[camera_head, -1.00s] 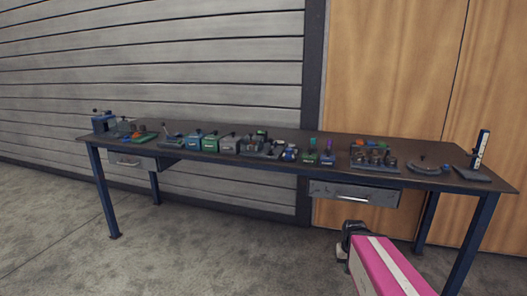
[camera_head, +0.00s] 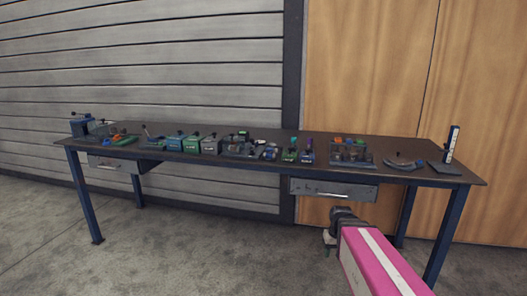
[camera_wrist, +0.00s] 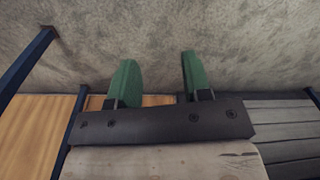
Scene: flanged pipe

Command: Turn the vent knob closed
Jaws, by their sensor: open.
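My gripper (camera_wrist: 155,80) shows in the wrist view with its two green fingers apart and nothing between them. In the head view my gripper (camera_head: 328,238) is at the end of my pink and white arm, low in front of the workbench and below its drawer, apart from everything on the bench. Several small devices with knobs or levers stand in a row on the workbench top (camera_head: 375,149). They are too small to tell which one carries the vent knob.
Two drawers hang under the bench, one at right (camera_head: 333,189) and one at left (camera_head: 112,165). An upright white-faced gauge (camera_head: 451,144) stands at the bench's right end. A blue vise-like device (camera_head: 81,124) stands at the left end. Grey floor in front is clear.

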